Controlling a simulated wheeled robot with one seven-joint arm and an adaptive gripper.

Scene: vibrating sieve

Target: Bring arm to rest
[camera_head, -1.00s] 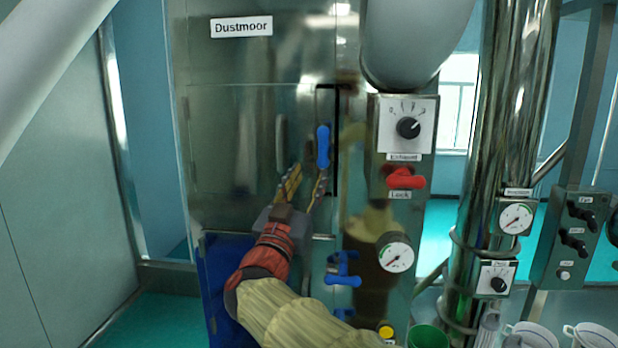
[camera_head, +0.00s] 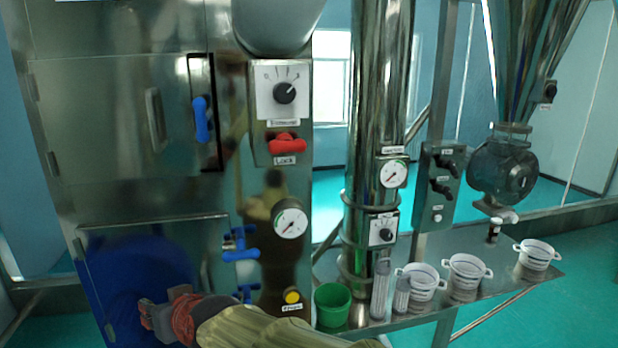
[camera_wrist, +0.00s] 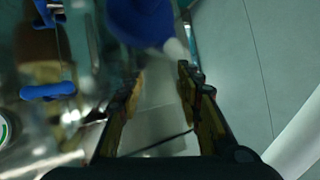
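My gripper (camera_head: 152,318) is low at the bottom left of the head view, in front of the dark blue lower part (camera_head: 140,270) of the steel cabinet. My arm (camera_head: 265,328) reaches in from the bottom edge, with a red wrist section. In the wrist view, the two fingers of my gripper (camera_wrist: 158,78) are apart, with nothing visible held between them. A blurred blue shape (camera_wrist: 140,20) lies beyond the fingertips; I cannot tell what it is or how far away.
The steel cabinet has a blue upper handle (camera_head: 202,120), a red lock handle (camera_head: 286,143) and a blue valve handle (camera_head: 240,254). A green cup (camera_head: 332,304), clear cylinders (camera_head: 381,288) and white buckets (camera_head: 467,273) stand on the bench at the right. Floor shows at far right.

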